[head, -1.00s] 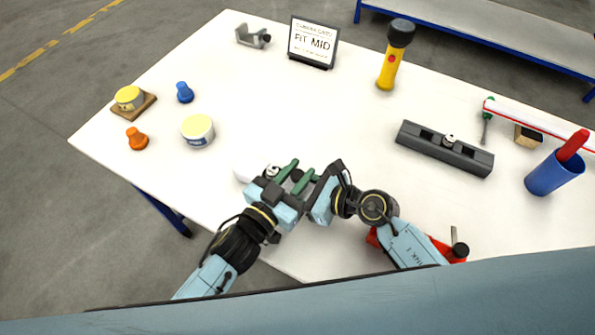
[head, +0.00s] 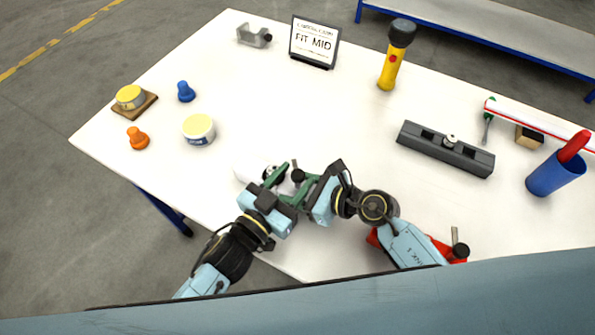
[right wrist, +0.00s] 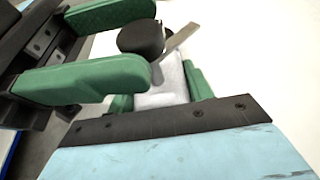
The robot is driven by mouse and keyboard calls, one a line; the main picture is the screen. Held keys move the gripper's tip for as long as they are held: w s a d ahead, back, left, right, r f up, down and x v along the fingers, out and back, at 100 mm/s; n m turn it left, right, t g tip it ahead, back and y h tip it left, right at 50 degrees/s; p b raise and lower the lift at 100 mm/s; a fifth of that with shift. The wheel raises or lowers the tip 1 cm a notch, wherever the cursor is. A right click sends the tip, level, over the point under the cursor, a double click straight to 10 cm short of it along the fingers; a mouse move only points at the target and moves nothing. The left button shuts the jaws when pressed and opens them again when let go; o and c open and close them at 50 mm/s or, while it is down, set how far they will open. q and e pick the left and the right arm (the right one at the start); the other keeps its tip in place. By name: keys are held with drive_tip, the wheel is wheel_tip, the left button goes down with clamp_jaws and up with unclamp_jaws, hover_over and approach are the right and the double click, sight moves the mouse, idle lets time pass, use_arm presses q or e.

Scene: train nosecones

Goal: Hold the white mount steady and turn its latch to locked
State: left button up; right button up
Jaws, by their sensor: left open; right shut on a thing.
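The white mount (head: 242,173) sits near the table's front edge, partly hidden by my grippers. In the right wrist view the white mount (right wrist: 172,82) lies between the green fingers of my right gripper (head: 306,183), which is shut on it. A dark round knob (right wrist: 140,38) and a flat metal lever (right wrist: 178,42) show above the white part; I cannot tell the latch's setting. My left gripper (head: 288,178) is open beside the mount. In the right wrist view its two green fingers (right wrist: 128,42) are spread, their tips close to the dark knob.
A dark grey rail block (head: 440,150) and a blue cup (head: 553,175) lie to the right. A white tub (head: 198,130), an orange peg (head: 138,139) and a blue peg (head: 186,92) are at the left. A sign (head: 314,42) and flashlight (head: 396,55) stand behind. The middle table is clear.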

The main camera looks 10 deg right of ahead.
use_arm(q)
drive_tip(key=v, duration=1)
drive_tip(key=w+d+n+y, duration=0.1)
drive_tip(key=w+d, duration=0.1)
drive_tip(key=w, duration=0.2)
drive_tip(key=w+d+r+n+g+y, duration=0.1)
drive_tip(key=w+d+n, duration=0.1)
drive_tip(key=w, duration=0.2)
drive_tip(key=w+d+r+n+g, duration=0.1)
drive_tip(key=w, duration=0.3)
drive_tip(key=shift+w+d+r+n+y, duration=0.2)
drive_tip(key=shift+w+d+n+y, duration=0.1)
drive_tip(key=shift+d+y, duration=0.1)
drive_tip(key=w+d+r+g+y, duration=0.1)
drive_tip(key=w+d+g, duration=0.1)
drive_tip(key=d+g, duration=0.2)
drive_tip(key=m+g+y, duration=0.5)
drive_tip(key=g+y, duration=0.2)
drive_tip(key=y, duration=0.1)
approach(298, 174)
wheel_tip(298, 174, down, 9)
drive_tip(key=shift+w+d+r, duration=0.1)
drive_tip(key=shift+d+r, duration=0.05)
drive_tip(key=shift+r, duration=0.05)
